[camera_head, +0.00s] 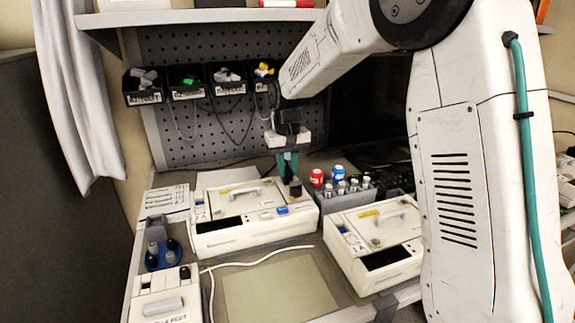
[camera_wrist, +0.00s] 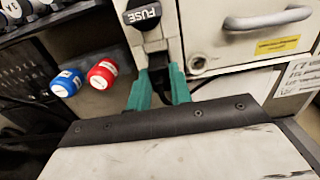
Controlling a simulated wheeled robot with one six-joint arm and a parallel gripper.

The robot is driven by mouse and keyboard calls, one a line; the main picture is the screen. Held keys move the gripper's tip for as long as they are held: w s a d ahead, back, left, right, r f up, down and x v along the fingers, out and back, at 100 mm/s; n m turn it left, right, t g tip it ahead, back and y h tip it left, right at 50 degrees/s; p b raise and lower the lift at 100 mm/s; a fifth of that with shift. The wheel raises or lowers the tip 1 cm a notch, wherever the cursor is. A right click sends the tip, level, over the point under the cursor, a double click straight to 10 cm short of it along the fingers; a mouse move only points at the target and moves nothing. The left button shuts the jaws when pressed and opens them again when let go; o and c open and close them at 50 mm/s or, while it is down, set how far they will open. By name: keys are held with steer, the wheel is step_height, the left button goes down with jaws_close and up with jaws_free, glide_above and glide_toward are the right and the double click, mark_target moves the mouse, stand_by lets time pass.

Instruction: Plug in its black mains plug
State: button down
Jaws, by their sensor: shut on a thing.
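My gripper (camera_head: 288,163), with teal fingers, points down at the back right corner of the left white pump (camera_head: 222,240). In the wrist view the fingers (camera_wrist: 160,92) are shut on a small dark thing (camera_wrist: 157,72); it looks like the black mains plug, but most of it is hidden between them. I cannot tell whether the held thing touches a socket. The socket itself is not clearly seen.
A second white pump (camera_head: 352,262) is front right. Labelled black bins (camera_head: 187,90) hang on the pegboard behind. A white cable (camera_head: 262,258) crosses the bench by a bare beige mat (camera_head: 280,290).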

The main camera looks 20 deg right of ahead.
steer(key=shift+f, duration=0.45)
stand_by(0.6)
steer(key=c, duration=1.2)
jaws_free()
steer(key=shift+r, duration=0.1)
steer(key=shift+r, duration=3.45)
